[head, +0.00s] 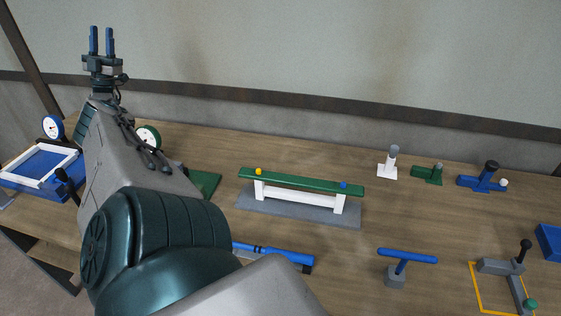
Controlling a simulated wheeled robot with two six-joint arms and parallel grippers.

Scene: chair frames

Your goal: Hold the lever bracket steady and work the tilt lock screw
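A grey L-shaped bracket (499,267) with a black upright lever (524,251) and a green knob (530,304) lies at the front right, inside a yellow outline. It looks like the lever bracket, and the green knob may be the tilt lock screw, but I cannot tell for sure. A blue bracket (480,184) with a black knob and a white ball stands behind it. My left gripper (101,40) is raised at the upper left, far from both brackets. Its blue fingers point up, apart, with nothing between them. My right gripper is out of view.
A green beam (300,183) on white legs stands mid-table. A blue T-shaped handle (407,256), a white post (388,164) and a green block (427,174) stand to its right. A white frame (40,165) is at left. My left arm hides part of the table.

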